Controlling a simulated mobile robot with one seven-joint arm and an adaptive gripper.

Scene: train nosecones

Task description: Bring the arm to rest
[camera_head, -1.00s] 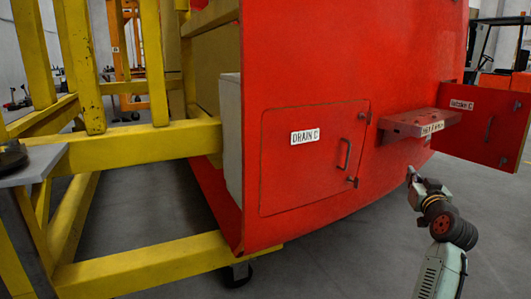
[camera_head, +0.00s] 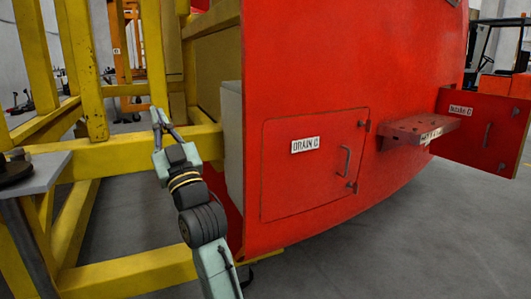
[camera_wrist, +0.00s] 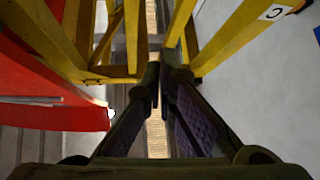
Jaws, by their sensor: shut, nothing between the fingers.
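My arm reaches up from the bottom centre in the head view, tilted a little left. My gripper (camera_head: 160,113) points away in front of the yellow frame (camera_head: 105,152), left of the red nosecone (camera_head: 350,70). In the wrist view my gripper (camera_wrist: 160,68) has its fingers close together with nothing held. Yellow beams (camera_wrist: 225,40) show beyond the fingertips. From these views I cannot tell how near the fingertips are to the beams.
The nosecone has a closed door marked DRAIN C (camera_head: 315,165), a protruding step (camera_head: 420,128) and an open red flap (camera_head: 485,130). A grey table corner (camera_head: 40,175) is at the left. Grey floor (camera_head: 420,240) is clear at the lower right.

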